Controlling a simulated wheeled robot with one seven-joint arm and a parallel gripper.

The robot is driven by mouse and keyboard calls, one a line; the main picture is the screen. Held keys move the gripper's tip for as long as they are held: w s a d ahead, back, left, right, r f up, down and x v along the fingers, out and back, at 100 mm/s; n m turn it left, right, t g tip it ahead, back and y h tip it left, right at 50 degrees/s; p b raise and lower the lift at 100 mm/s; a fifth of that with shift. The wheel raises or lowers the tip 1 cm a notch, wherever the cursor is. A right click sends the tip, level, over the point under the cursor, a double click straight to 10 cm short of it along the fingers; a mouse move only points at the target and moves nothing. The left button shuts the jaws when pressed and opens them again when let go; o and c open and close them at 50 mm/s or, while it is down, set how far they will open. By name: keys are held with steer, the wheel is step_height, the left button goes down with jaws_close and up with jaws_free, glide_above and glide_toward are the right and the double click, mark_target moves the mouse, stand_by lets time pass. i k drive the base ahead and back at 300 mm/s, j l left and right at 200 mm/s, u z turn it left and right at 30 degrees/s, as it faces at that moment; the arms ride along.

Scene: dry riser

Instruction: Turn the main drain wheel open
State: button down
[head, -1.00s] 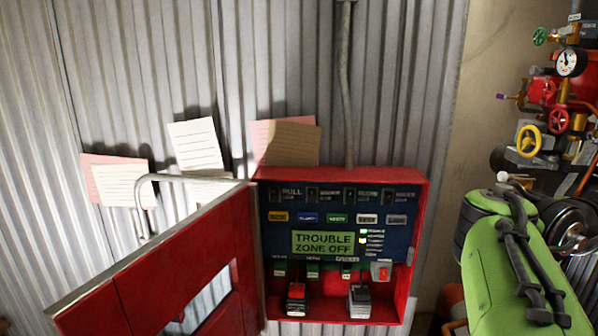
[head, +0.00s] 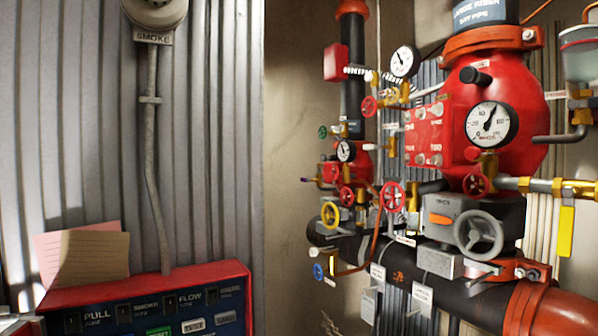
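The riser valve assembly stands at the right of the head view. It carries several handwheels: a large grey wheel (head: 478,233) on a grey box, a red wheel (head: 392,196) at the middle, a yellow wheel (head: 330,214) at the left, a small green wheel (head: 323,132) and a small blue wheel (head: 318,271). Smaller red wheels sit higher up. White tags hang among the pipes, but their text is too small to read, so I cannot tell which wheel is the main drain. My gripper is not in view.
A red alarm panel (head: 215,275) is at the lower left against corrugated wall. A smoke detector (head: 155,12) is above it. Gauges (head: 491,124) and a yellow lever (head: 566,231) project from the riser. Bare wall separates panel and riser.

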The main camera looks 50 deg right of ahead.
mark_target(391, 197)
steer(key=z, duration=2.7)
steer(key=i+l+u, duration=0.1)
steer(key=u, duration=0.3)
steer(key=i+l+u, duration=0.15)
steer(key=u, duration=0.25)
steer(key=i+l+u, duration=0.15)
steer(key=u, duration=0.3)
steer(key=i+l+u, duration=0.1)
steer(key=l+u, duration=0.15)
steer(key=u, duration=0.15)
steer(key=l+u, duration=0.25)
steer(key=u, duration=0.15)
steer(key=k+j, duration=0.15)
steer(key=k, duration=0.05)
